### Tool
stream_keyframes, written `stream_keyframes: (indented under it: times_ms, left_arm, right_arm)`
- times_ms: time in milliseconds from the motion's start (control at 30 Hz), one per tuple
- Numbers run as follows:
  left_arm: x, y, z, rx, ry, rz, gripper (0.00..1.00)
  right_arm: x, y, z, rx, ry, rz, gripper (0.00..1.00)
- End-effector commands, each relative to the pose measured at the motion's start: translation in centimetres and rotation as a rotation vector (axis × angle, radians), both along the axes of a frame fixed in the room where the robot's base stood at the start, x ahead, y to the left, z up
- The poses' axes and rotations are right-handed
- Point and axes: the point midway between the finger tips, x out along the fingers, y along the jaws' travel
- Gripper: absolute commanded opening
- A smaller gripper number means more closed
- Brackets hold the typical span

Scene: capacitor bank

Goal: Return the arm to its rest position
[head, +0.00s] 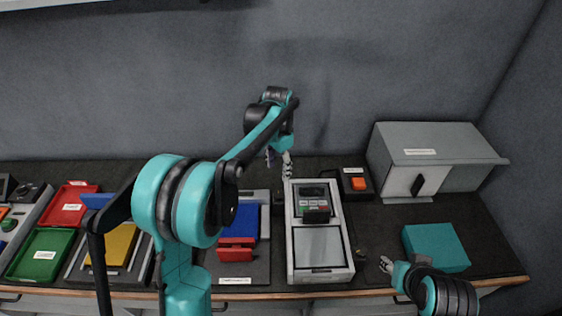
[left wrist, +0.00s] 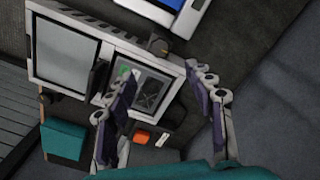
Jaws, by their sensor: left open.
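My left gripper (head: 280,160) is raised behind the white-framed instrument (head: 347,258), near the back wall in the head view. Its arm reaches in from the left. In the left wrist view, its two fingers with purple pads (left wrist: 165,105) are spread apart with nothing between them. The instrument also shows there, with its pale plate (left wrist: 65,52), beyond the fingers.
A grey cabinet (head: 455,150) stands at the back right. A teal block (head: 436,247) lies in front of it. A box with an orange button (head: 357,184) is beside the instrument. Red (head: 72,207) and green (head: 40,255) trays lie left. The bench's front edge is close.

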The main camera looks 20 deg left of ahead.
Motion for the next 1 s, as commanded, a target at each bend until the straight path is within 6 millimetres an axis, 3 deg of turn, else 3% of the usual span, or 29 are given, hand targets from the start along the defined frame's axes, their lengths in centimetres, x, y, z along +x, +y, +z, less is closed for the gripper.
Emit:
stream_keyframes:
  times_ms: [233,367,500,667,833,1000]
  left_arm:
    - [-0.3,0.0,0.2,0.000,-0.007,0.007,0.53]
    - [-2.3,0.0,1.6,-0.001,-0.051,0.053,0.53]
    - [-6.3,0.1,3.6,-0.011,-0.146,0.148,0.53]
    - [-11.7,0.1,4.8,-0.037,-0.266,0.270,0.53]
    - [-17.4,0.1,4.2,-0.081,-0.390,0.398,0.53]
    - [-22.2,0.2,2.1,-0.134,-0.502,0.512,0.53]
  right_arm:
    - [0.0,0.0,-0.1,0.000,0.000,0.000,0.40]
    - [0.0,0.0,-0.4,0.000,0.000,0.000,0.40]
    - [0.0,0.0,-0.9,0.000,0.000,0.000,0.40]
    - [0.0,0.0,-1.6,0.000,0.000,0.000,0.40]
    - [0.0,0.0,-2.2,0.000,0.000,0.000,0.40]
    - [0.0,0.0,-2.8,0.000,0.000,0.000,0.40]
